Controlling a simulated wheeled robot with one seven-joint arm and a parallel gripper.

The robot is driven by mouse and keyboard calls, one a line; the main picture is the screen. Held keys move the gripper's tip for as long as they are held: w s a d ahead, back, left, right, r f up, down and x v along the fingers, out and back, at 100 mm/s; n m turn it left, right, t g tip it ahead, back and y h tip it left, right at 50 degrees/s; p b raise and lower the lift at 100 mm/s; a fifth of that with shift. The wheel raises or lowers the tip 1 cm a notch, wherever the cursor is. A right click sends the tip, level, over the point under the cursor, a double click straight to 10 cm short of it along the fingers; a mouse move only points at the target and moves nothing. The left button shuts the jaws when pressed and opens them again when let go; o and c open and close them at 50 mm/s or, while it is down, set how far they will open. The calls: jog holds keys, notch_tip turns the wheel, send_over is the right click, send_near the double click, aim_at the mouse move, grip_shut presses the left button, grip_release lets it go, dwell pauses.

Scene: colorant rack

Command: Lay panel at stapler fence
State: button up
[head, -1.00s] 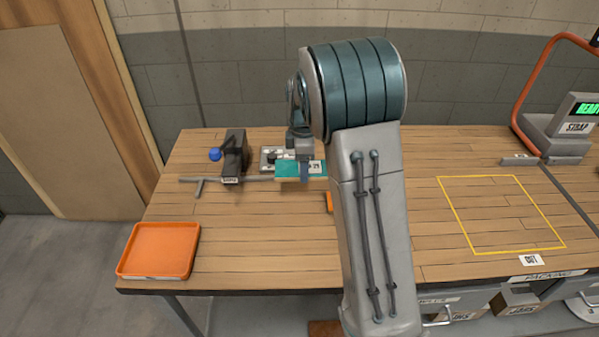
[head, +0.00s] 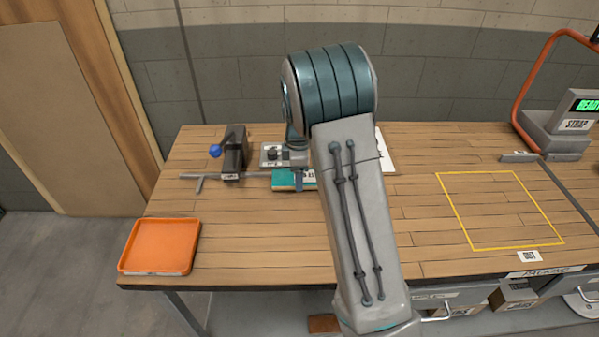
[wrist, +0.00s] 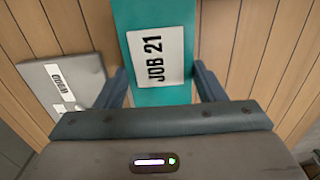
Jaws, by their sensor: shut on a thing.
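The dark stapler (head: 233,154) with a blue knob stands behind the fence, to the left of the panel. My gripper (head: 299,180) is shut on the panel. In the wrist view the panel (wrist: 150,12) runs between the two fingers of my gripper (wrist: 163,88), its label facing up. My arm hides part of the panel's right side in the head view.
An orange tray (head: 158,247) lies at the bench's front left corner. A white sheet (head: 386,152) shows behind my arm. A yellow-outlined area (head: 500,210) on the right is empty.

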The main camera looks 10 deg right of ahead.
jog(key=shift+f, duration=0.3)
jog(key=o, duration=1)
